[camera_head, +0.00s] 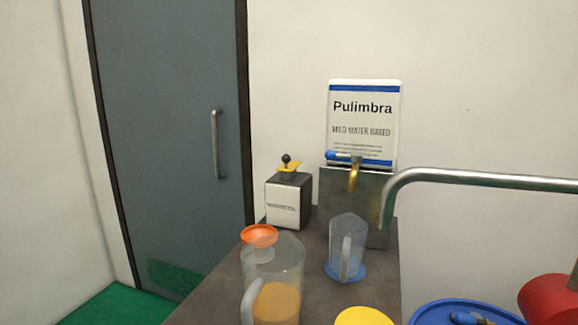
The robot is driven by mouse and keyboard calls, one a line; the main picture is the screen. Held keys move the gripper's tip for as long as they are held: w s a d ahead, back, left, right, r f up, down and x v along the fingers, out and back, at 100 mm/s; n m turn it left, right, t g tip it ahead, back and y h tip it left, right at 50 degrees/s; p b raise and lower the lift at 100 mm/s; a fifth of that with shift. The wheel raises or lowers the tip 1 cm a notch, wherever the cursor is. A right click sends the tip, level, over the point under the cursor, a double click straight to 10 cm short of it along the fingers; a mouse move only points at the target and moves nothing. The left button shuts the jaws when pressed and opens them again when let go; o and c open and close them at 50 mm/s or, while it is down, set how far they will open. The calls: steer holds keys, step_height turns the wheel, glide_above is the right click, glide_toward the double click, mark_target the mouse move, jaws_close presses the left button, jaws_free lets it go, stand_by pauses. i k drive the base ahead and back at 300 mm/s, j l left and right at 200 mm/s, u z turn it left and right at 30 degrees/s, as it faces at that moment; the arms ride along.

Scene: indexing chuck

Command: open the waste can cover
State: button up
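A round blue lid-like thing (428,315) with a raised blue part on top (470,319) shows at the bottom right, cut off by the lower edge. It may be the waste can cover, but I cannot tell for sure. It looks shut or flat from here, and any can body below it is hidden. My gripper is not in view.
A bent metal tube (480,179) overhangs the blue lid. A red object (548,300) stands right.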

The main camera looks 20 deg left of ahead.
mark_target(290, 166)
steer(key=i+j+u, duration=0.1)
steer(key=j, duration=0.35)
steer(key=i+j+u, duration=0.1)
steer(key=j, duration=0.4)
steer(key=i+j, duration=0.3)
steer(key=i+j+u, duration=0.15)
steer(key=j, duration=0.45)
steer(key=i+j+u, duration=0.1)
steer(key=j, duration=0.3)
steer(key=i+j+u, duration=0.1)
steer(key=i+j, duration=0.2)
steer(key=j, duration=0.1)
